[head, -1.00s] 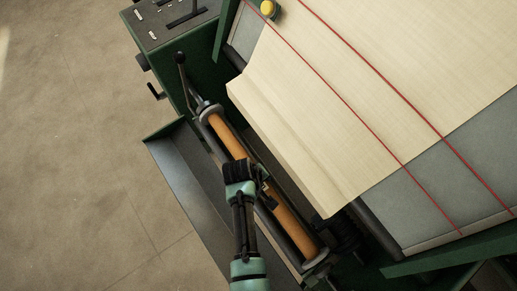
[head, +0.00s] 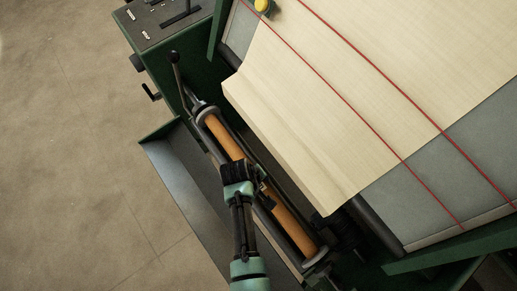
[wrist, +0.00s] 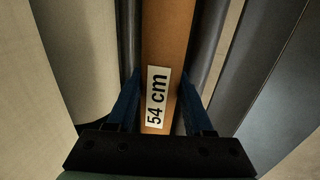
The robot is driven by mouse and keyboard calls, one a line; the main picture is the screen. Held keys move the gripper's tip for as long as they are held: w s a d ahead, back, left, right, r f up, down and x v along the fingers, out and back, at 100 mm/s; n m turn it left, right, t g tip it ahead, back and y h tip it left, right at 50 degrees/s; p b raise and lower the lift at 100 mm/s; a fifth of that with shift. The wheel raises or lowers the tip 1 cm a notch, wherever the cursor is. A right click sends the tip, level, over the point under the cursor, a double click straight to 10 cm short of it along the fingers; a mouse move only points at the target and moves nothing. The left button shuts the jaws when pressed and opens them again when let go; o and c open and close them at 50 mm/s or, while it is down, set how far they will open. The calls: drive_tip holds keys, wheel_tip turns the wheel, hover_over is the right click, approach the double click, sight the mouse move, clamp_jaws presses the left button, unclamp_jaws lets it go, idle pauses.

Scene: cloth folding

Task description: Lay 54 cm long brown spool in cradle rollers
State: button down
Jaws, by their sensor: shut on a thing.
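The brown spool (head: 224,138) lies lengthwise between the dark cradle rollers (head: 206,139) at the front of the green machine. In the wrist view the spool (wrist: 166,38) carries a white label reading "54 cm", and a dark roller (wrist: 205,40) runs along each side of it. My gripper (head: 258,181) is at the middle of the spool in the head view. In the wrist view its blue fingers (wrist: 160,100) are on either side of the spool, shut on it. My gripper hides part of the spool's middle. Whether the spool rests fully on the rollers I cannot tell.
Cream cloth (head: 330,110) with two red lines covers the grey machine bed beside the cradle. A grey sloped tray (head: 172,165) lies to the left. A lever with a dark knob (head: 175,57) stands at the cradle's upper end. A control box (head: 160,25) is at upper left.

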drive_tip(key=shift+f, duration=0.3)
drive_tip(key=shift+c, duration=1)
unclamp_jaws()
drive_tip(key=shift+f, duration=0.1)
drive_tip(key=shift+s+a+f, duration=0.1)
drive_tip(key=shift+s+a, duration=0.05)
drive_tip(key=shift+s, duration=0.05)
drive_tip(key=v, duration=1.3)
drive_tip(key=shift+w+r+p, duration=0.25)
drive_tip(key=shift+p, duration=0.05)
